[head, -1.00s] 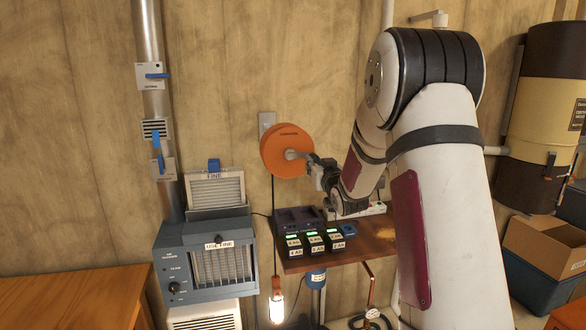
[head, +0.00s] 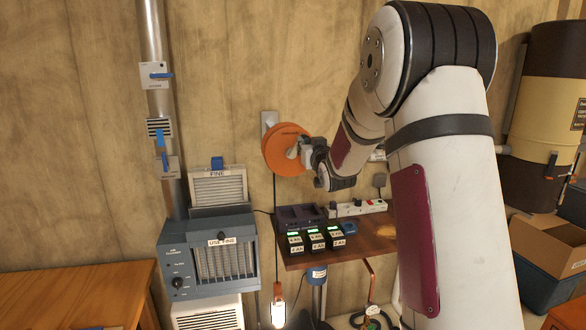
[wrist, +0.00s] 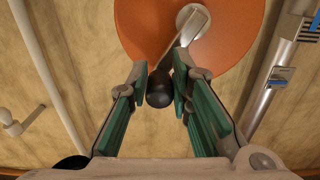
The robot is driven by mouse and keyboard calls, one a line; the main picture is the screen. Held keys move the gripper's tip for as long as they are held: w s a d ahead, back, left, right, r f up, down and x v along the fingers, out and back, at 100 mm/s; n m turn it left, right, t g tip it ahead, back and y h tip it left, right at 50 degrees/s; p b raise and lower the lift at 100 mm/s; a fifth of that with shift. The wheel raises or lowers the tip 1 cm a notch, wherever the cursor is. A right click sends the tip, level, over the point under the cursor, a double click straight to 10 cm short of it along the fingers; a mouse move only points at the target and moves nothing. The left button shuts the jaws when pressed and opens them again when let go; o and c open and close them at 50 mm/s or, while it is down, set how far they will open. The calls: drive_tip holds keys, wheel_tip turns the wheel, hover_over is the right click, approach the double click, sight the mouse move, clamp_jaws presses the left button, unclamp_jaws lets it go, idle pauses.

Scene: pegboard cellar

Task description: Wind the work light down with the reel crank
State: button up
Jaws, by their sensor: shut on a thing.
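The orange reel (head: 278,152) is mounted on the wall, with a dark cord hanging from it. It also fills the top of the wrist view (wrist: 135,22), where its metal crank arm (wrist: 188,30) runs from the hub down to a black crank knob (wrist: 160,94). My gripper (wrist: 160,86) is shut on this knob, one green-padded finger on each side. In the head view my gripper (head: 308,152) is at the reel's right side and hides part of the crank. The lit work light (head: 278,312) hangs low on the cord, near the picture's bottom edge.
A shelf (head: 345,249) below the reel carries several battery packs (head: 318,240) and a power strip (head: 358,208). A blue-grey filter unit (head: 208,258) stands left of the cord. An open cardboard box (head: 545,250) is at the right.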

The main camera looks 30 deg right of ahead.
drive_tip(key=shift+w+a+r, duration=0.2)
drive_tip(key=shift+a+r, duration=0.3)
drive_tip(key=shift+r, duration=0.15)
drive_tip(key=shift+w+a+r+b, duration=0.2)
drive_tip(key=shift+a, duration=0.5)
drive_tip(key=shift+w+a+r+b, duration=0.15)
drive_tip(key=shift+w+a, duration=0.05)
drive_tip(key=shift+a, duration=0.5)
drive_tip(key=shift+o, duration=0.2)
drive_tip(key=shift+w+a+f+b, duration=0.1)
drive_tip(key=shift+w+a+b, duration=0.1)
drive_tip(key=shift+a, duration=0.3)
drive_tip(key=shift+w+a+f+b, duration=0.15)
drive_tip(key=shift+a, duration=0.4)
drive_tip(key=shift+w+a+f+b, duration=0.1)
drive_tip(key=shift+w+a+b, duration=0.1)
drive_tip(key=shift+a, duration=0.3)
drive_tip(key=o, duration=1.1)
drive_tip(key=shift+s+f, duration=0.1)
drive_tip(key=shift+s, duration=0.05)
drive_tip(key=shift+c, duration=0.2)
drive_tip(key=shift+f, duration=0.15)
drive_tip(key=shift+s, duration=0.15)
drive_tip(key=p+v, duration=0.3)
drive_tip(key=v, duration=0.3)
drive_tip(key=shift+s, duration=0.35)
